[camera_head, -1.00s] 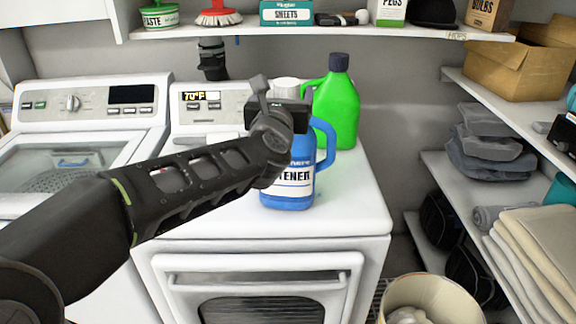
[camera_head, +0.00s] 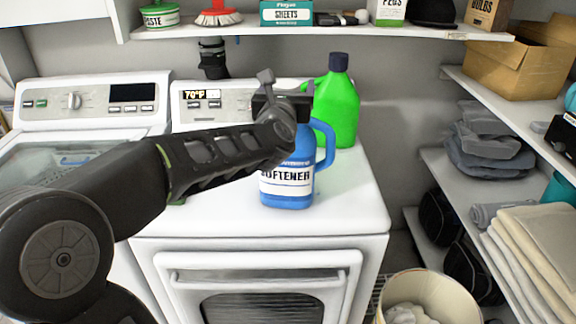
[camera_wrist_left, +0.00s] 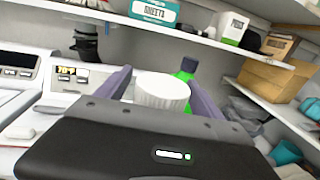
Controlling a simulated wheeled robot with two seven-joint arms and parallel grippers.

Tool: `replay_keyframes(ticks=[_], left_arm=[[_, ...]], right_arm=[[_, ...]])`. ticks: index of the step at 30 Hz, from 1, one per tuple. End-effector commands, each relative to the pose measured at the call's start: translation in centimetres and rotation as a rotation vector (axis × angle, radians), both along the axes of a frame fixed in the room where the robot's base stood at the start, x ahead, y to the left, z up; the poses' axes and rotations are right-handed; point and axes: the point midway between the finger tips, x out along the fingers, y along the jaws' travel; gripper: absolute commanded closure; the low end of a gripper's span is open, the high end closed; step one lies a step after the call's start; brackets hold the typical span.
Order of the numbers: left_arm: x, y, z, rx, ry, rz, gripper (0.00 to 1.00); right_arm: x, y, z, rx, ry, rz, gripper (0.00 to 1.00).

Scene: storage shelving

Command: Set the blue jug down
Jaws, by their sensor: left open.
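The blue jug (camera_head: 288,190) with a white label reading "SOFTENER" stands upright on the white top of the dryer (camera_head: 345,205), its handle to the right. My left gripper (camera_head: 283,102) is at the top of the jug and hides its cap in the head view. In the left wrist view the jug's white ribbed cap (camera_wrist_left: 163,92) shows between the spread fingers of my left gripper (camera_wrist_left: 162,95). The gripper is open; whether a finger touches the cap I cannot tell. My right gripper is not in view.
A green jug (camera_head: 338,108) with a dark cap stands close behind the blue jug, to its right. A shelf (camera_head: 330,33) with supplies runs above. Side shelves hold a cardboard box (camera_head: 515,70) and towels (camera_head: 535,245). Free dryer top lies right of the blue jug.

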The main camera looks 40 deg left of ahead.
Motion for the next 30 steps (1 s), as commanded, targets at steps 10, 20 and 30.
replay_keyframes(ticks=[10,20,30], left_arm=[[-0.02,-0.01,0.01,0.000,0.000,0.000,0.33],[-0.02,-0.01,0.02,0.000,0.000,0.000,0.60],[-0.02,-0.01,0.02,0.000,0.000,0.000,0.88]], right_arm=[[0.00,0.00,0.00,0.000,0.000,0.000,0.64],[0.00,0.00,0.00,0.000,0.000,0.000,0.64],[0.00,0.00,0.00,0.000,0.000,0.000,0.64]])
